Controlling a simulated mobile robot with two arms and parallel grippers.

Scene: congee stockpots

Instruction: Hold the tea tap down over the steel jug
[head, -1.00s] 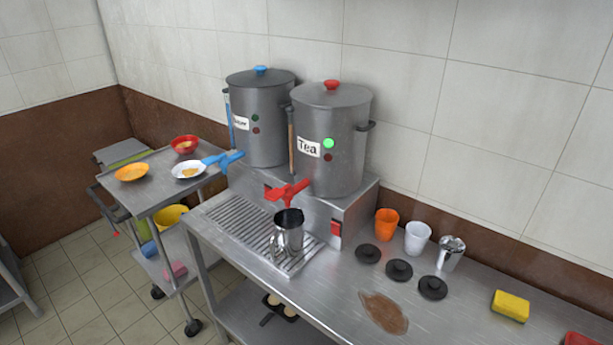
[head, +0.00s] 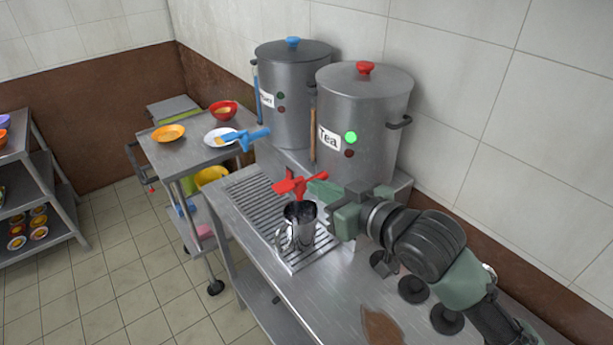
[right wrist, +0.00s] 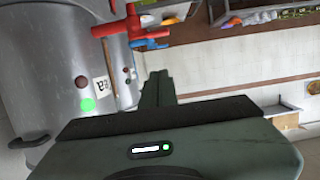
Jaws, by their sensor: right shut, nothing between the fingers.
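The tea urn (head: 362,115) is a steel pot with a "Tea" label and a lit green light. Its red tap (head: 296,184) sticks out at the front, above the steel jug (head: 297,228), which stands upright on the drip grate. The red tap also shows at the top of the right wrist view (right wrist: 128,26). My right gripper (head: 316,187) is shut and empty, beside the tap on its right. In the right wrist view its fingertips (right wrist: 157,78) appear a little apart from the tap. My left gripper is not in view.
A second urn (head: 290,90) with a blue tap (head: 252,138) stands to the left. A trolley (head: 180,152) with bowls and a plate is further left. Black lids (head: 413,289) and a brown spill (head: 381,328) lie on the counter under and near my right arm.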

